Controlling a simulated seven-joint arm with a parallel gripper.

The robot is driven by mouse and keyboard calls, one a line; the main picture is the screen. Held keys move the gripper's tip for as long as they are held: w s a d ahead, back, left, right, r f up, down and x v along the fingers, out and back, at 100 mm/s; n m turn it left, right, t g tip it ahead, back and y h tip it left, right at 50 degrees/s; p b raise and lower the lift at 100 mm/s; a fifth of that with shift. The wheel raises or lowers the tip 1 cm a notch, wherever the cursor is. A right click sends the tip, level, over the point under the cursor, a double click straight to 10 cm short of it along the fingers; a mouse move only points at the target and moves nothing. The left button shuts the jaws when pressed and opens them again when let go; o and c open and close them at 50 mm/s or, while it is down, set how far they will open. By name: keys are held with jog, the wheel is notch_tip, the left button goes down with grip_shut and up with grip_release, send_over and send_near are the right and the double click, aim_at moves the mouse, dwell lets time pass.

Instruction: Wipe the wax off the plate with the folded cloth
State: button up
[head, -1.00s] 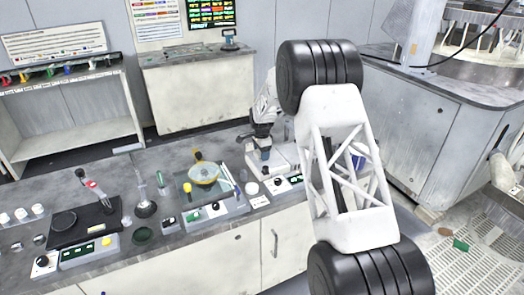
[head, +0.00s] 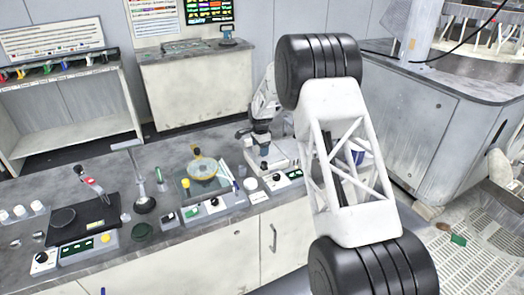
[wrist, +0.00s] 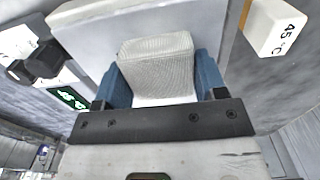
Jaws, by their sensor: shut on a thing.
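My gripper (wrist: 162,88) has blue fingers, shut on a pale woven folded cloth (wrist: 157,64) in the wrist view. The cloth is held between both fingers, against or just above a pale slab-topped plate (wrist: 140,22); contact cannot be told. In the head view my gripper (head: 264,151) is small, over the white plate unit (head: 281,160) on the bench, right of centre. I cannot make out wax on the plate; the cloth and gripper hide part of it.
A white block marked 45 °C (wrist: 275,27) stands close to the right in the wrist view. A control box with a green display (head: 283,181) fronts the plate. A yellowish disc (head: 202,169) on a stand is to the left. Black scales (head: 85,222) sit farther left.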

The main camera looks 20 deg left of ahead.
jog(key=shift+w+a, duration=0.25)
jog(key=shift+w+a+r, duration=0.15)
jog(key=shift+w, duration=0.05)
jog(key=shift+w+a+f, duration=0.15)
jog(key=shift+a+f, duration=0.05)
jog(key=shift+w+r, duration=0.1)
jog(key=shift+r, duration=0.05)
jog(key=shift+s+d, duration=0.35)
jog(key=shift+s, duration=0.1)
jog(key=shift+s+d, duration=1.35)
jog(key=shift+w+a, duration=0.7)
jog(key=shift+w+a+r, duration=0.1)
jog(key=shift+w+a, duration=0.9)
jog(key=shift+w+a+r, duration=0.15)
jog(key=shift+w, duration=0.05)
jog(key=shift+s+r, duration=0.1)
jog(key=shift+r, duration=3.75)
